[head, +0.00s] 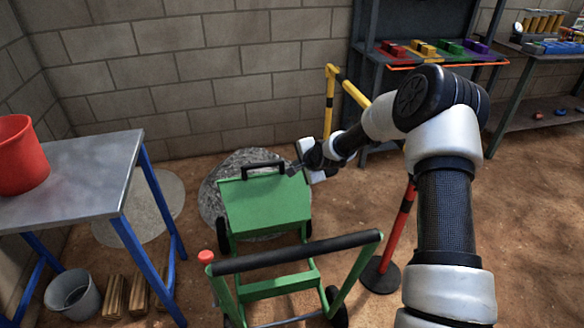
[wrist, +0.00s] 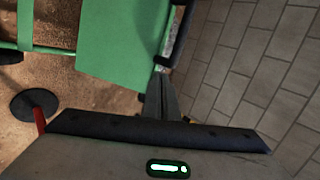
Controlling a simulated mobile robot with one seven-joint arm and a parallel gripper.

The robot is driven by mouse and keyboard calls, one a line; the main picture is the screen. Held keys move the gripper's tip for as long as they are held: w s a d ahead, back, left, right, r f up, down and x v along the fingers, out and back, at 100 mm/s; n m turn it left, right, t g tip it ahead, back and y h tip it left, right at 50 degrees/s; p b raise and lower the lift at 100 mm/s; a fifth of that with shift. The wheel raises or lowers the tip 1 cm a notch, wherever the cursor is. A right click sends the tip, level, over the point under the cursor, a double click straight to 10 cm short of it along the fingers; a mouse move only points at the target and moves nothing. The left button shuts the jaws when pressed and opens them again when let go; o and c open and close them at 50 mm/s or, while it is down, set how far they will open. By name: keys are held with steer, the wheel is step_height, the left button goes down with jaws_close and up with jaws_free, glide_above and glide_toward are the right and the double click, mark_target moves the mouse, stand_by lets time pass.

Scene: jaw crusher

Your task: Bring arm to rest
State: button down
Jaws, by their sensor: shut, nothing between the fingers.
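My arm reaches from the lower right of the head view toward the middle. My gripper (head: 297,168) is shut and empty. It is close to the right end of the black handle (head: 263,165) on the green jaw crusher (head: 265,205); I cannot tell whether it touches. In the wrist view the shut fingers (wrist: 161,90) point at the edge of the green panel (wrist: 120,45), with the black handle (wrist: 182,35) just beyond them. The crusher stands on wheels on the dirt floor, with a black push bar toward me.
A metal table (head: 75,185) with a red bucket (head: 20,155) stands at the left. A grey bucket (head: 72,293) is below it. A red post (head: 398,230) and yellow rail (head: 330,100) stand near my arm. A shelf with colored blocks (head: 435,50) is behind.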

steer(key=s+d+r+n+g+h, duration=0.15)
steer(key=s+d+r+n, duration=0.25)
steer(key=s+r, duration=0.7)
steer(key=s+d+r+n+h, duration=0.2)
steer(key=s+d+r+n, duration=0.15)
steer(key=s+r, duration=0.75)
steer(key=s+d+r+n+g, duration=0.1)
steer(key=s+r+n, duration=0.25)
steer(key=s, duration=0.75)
steer(key=s+d+r+n, duration=0.15)
steer(key=s+r, duration=0.25)
steer(key=s, duration=0.8)
step_height(320, 180, up, 20)
steer(key=p, duration=2.1)
steer(key=shift+s+a+r+n+p, duration=0.2)
steer(key=shift+a+r+n+p, duration=0.05)
steer(key=shift+a+n+p, duration=0.1)
